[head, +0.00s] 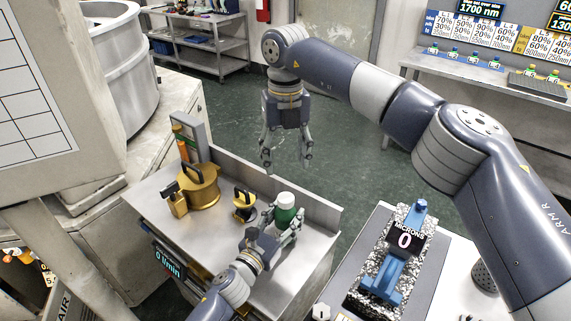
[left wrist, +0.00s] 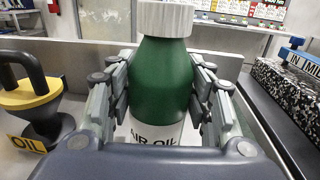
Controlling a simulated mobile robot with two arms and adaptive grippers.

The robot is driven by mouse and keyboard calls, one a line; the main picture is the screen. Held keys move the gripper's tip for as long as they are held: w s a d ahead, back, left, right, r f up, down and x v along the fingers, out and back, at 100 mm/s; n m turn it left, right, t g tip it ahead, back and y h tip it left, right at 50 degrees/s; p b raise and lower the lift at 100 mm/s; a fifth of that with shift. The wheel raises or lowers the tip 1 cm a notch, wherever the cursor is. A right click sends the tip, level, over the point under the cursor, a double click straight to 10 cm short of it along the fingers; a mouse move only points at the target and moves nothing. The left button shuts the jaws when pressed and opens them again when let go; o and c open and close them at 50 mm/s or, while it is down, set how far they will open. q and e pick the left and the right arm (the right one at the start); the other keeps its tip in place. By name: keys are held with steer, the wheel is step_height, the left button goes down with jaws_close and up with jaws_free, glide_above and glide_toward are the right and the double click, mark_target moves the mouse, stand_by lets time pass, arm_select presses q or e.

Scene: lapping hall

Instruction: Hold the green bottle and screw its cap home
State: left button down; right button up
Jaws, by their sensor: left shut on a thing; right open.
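The green bottle (head: 284,217) stands upright on the metal bench, with a white label reading "AIR OIL" in the left wrist view (left wrist: 164,90). A white ribbed cap (head: 286,199) sits on its neck; it also shows in the left wrist view (left wrist: 164,17), cut off by the top edge. I cannot tell how tightly it is seated. My left gripper (head: 279,228) is shut around the bottle's body, with a finger on each side. My right gripper (head: 287,163) is open and empty, pointing down, above and behind the bottle in the head view, apart from the cap.
On the bench (head: 222,238), left of the bottle, stand a yellow and black handled piece (head: 244,206) and a brass-coloured pot (head: 199,186). A raised back edge runs behind them. A blue gauge on a speckled block (head: 404,245) stands right, across a gap.

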arm_select(q)
steer(key=c, duration=0.7)
jaws_free()
steer(key=v, duration=1.2)
